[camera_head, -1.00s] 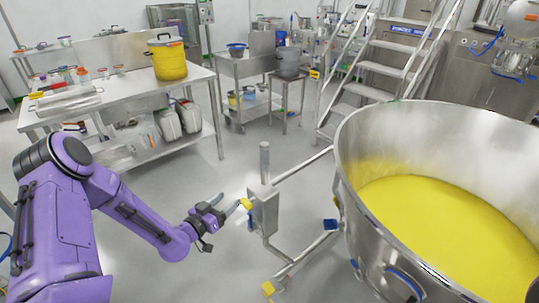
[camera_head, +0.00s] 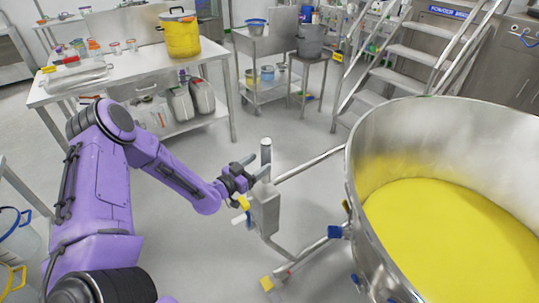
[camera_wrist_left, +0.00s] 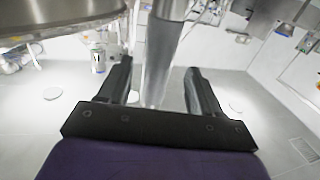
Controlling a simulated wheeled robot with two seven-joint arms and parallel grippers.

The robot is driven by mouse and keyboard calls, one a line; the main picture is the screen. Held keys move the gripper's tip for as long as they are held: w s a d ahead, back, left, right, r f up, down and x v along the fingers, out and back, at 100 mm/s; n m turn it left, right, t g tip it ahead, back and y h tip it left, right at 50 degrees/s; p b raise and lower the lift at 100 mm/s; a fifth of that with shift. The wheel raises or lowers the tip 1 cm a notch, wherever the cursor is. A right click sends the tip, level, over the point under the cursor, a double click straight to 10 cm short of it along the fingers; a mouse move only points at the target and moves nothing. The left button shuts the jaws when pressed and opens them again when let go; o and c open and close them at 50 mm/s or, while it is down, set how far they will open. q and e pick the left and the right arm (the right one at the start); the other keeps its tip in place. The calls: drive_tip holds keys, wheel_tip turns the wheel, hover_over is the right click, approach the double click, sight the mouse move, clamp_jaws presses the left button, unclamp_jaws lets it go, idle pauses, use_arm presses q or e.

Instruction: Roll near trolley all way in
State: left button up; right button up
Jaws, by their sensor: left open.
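The trolley is a large steel bowl (camera_head: 365,150) of yellow powder (camera_head: 455,225) on a tubular frame (camera_head: 312,162), at the right of the head view. A short upright grey post (camera_head: 266,153) rises from a box (camera_head: 265,208) at the frame's left end. My left gripper (camera_head: 253,168) is open beside the top of this post. In the left wrist view, the post (camera_wrist_left: 164,50) shows between the two open fingers (camera_wrist_left: 160,85). I cannot tell whether either finger touches it. The bowl's underside (camera_wrist_left: 65,15) shows at upper left there. My right gripper is not in view.
A steel bench (camera_head: 60,97) with a yellow pot (camera_head: 181,38) stands at the back left. A cart (camera_head: 250,90) and steel stairs (camera_head: 385,65) stand behind. Grey floor is clear between the bench and the trolley. Containers (camera_head: 18,240) stand at the left edge.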

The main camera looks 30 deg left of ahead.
sight(270, 156)
use_arm(q)
drive_tip(key=w, duration=0.2)
drive_tip(key=w+d, duration=0.1)
drive_tip(key=w, duration=0.3)
drive_tip(key=shift+d+f+p, duration=0.2)
drive_tip(key=shift+d+p, duration=0.05)
drive_tip(key=shift+p, duration=0.05)
drive_tip(key=shift+r, duration=0.1)
clamp_jaws()
